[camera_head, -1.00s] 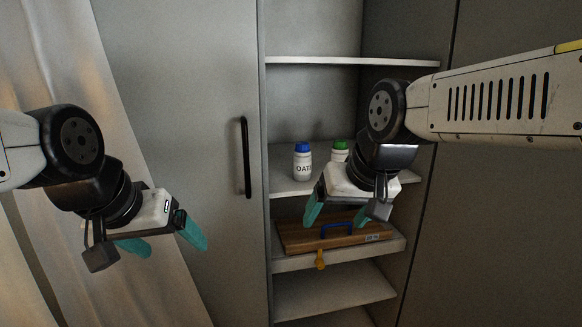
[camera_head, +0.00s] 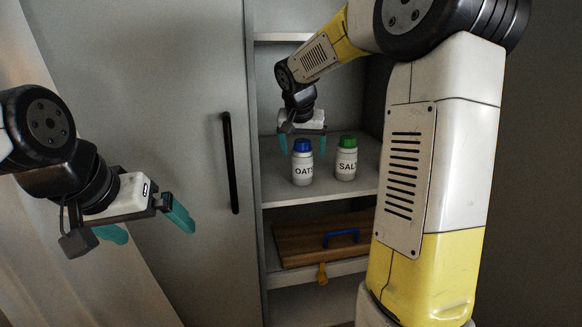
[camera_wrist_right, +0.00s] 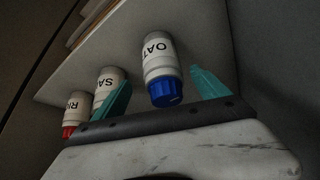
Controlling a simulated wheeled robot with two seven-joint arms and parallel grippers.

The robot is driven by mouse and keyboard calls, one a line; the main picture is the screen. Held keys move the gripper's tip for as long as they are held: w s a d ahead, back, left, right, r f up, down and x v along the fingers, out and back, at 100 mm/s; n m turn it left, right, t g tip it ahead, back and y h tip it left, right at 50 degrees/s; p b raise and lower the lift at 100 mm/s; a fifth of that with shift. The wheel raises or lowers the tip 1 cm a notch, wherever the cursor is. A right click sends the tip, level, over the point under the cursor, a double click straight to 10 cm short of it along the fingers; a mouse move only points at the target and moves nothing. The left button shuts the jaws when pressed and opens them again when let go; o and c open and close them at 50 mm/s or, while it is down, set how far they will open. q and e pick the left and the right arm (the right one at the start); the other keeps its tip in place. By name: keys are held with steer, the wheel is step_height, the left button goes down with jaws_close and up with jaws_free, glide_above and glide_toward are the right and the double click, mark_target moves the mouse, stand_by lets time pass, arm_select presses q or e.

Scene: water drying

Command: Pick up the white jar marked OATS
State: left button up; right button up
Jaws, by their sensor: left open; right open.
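The white OATS jar (camera_head: 302,170) with a blue lid stands upright on the shelf. My right gripper (camera_head: 303,151) is open just above it, with its teal fingers pointing down on either side of the lid. In the right wrist view the OATS jar (camera_wrist_right: 158,58) lies between the two open fingers, lid towards the palm; I cannot tell if they touch it. My left gripper (camera_head: 150,226) is open and empty in front of the closed door, far from the shelf.
A white SALT jar (camera_head: 346,163) with a green lid stands close to the right. The wrist view also shows a red-lidded jar (camera_wrist_right: 76,108) beyond it. A wooden board (camera_head: 300,243) with a blue handle lies on the shelf below. The shelf above (camera_head: 280,37) limits height.

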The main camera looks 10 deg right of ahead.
steer(key=x, duration=0.5)
steer(key=shift+w+a+r, duration=0.1)
steer(key=shift+w+a, duration=0.05)
steer(key=shift+a, duration=0.05)
steer(key=shift+r, duration=0.1)
jaws_close()
